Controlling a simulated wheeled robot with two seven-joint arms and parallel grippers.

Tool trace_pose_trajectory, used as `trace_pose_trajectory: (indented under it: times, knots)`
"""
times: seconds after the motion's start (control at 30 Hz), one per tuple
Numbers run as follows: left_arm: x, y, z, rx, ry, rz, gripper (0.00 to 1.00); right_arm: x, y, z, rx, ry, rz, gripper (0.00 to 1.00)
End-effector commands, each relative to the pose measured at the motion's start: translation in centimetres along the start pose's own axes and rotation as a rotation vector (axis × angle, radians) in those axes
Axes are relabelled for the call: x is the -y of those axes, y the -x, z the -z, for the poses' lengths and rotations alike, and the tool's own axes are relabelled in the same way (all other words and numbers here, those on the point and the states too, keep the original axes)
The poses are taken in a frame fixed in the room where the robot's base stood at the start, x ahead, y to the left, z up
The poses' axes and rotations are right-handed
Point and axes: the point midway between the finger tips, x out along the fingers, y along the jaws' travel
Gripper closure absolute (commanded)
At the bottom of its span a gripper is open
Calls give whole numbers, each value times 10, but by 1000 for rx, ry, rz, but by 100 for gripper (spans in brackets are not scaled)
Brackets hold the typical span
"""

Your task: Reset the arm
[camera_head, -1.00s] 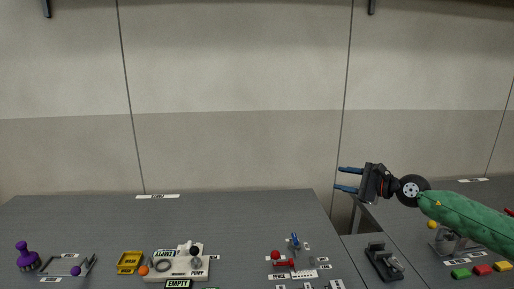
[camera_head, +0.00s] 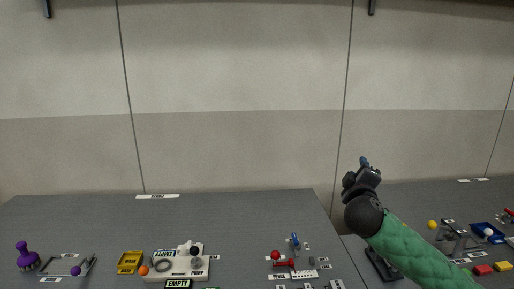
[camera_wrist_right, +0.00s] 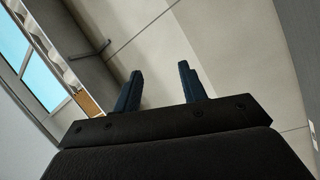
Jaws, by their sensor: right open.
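My right arm, in a green padded sleeve, comes in from the lower right in the head view. Its right gripper (camera_head: 364,162) is raised above the table surface, with its fingers pointing up and away, seen nearly end-on. In the right wrist view the two blue fingers (camera_wrist_right: 160,92) stand apart with nothing between them, against a pale wall. The gripper is open and empty. My left gripper is not in view.
The grey table (camera_head: 230,215) carries a purple knobbed object (camera_head: 26,257), a yellow tray (camera_head: 130,262), a white pump unit (camera_head: 178,264) and a red fence part (camera_head: 283,263). A dark device (camera_head: 382,264) sits partly behind my arm. A blue tray (camera_head: 487,232) lies right.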

Motion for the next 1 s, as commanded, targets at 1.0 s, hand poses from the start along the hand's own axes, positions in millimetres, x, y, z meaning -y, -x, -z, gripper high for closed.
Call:
trace_pose_trajectory:
  times: [1.0]
  knots:
    - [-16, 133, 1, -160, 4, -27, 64, 286, 279, -90, 547, -591, 926, 58]
